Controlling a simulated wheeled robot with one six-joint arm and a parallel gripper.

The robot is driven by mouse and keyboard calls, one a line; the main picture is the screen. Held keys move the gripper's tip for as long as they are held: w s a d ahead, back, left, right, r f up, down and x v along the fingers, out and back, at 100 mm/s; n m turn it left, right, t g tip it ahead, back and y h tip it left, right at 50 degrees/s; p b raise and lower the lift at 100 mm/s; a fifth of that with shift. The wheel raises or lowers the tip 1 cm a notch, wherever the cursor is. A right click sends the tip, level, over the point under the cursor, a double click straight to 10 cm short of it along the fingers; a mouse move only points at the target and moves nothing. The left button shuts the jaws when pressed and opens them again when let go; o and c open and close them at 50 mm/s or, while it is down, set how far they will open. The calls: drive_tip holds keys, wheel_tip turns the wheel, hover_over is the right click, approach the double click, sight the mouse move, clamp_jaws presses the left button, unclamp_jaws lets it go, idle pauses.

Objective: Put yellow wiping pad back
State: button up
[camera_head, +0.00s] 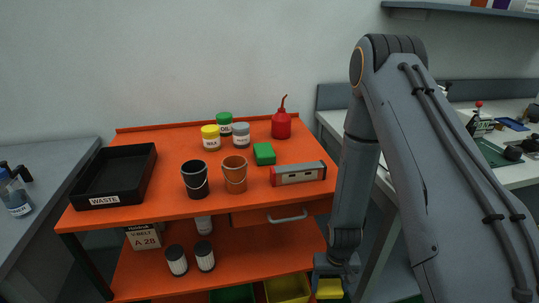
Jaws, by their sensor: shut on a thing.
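A yellow block (329,289), which looks like the yellow wiping pad, shows at the bottom of the view. My gripper (329,277) is shut on it and points down in front of the orange cart, near its lower right corner. The fingertips are small and partly cut by the dark wrist. A green pad (264,154) lies on the top of the orange cart (150,214), left of a grey and red box. A yellow bin (288,290) and a green bin (232,295) sit low under the cart, cut off by the picture edge.
On the cart top stand a black WASTE tray (142,153), a black bucket (195,180), a copper bucket (235,174), several jars, a red oil can (281,124) and a grey and red box (298,174). Benches flank the cart.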

drive_tip(key=s+r+p, duration=0.3)
drive_tip(key=r+p, duration=0.6)
drive_tip(key=s+r+p, duration=0.2)
drive_tip(key=r+p, duration=0.7)
drive_tip(key=r, duration=0.1)
drive_tip(key=w+a+r+n, duration=0.2)
drive_tip(key=w+a+r, duration=0.2)
drive_tip(key=r, duration=0.9)
drive_tip(key=w+a+r+n, duration=0.2)
drive_tip(key=w+a+r, duration=0.2)
drive_tip(key=r, duration=0.9)
drive_tip(key=w+a+r+n, duration=0.3)
drive_tip(key=w+a+r, duration=0.1)
drive_tip(key=r, duration=1)
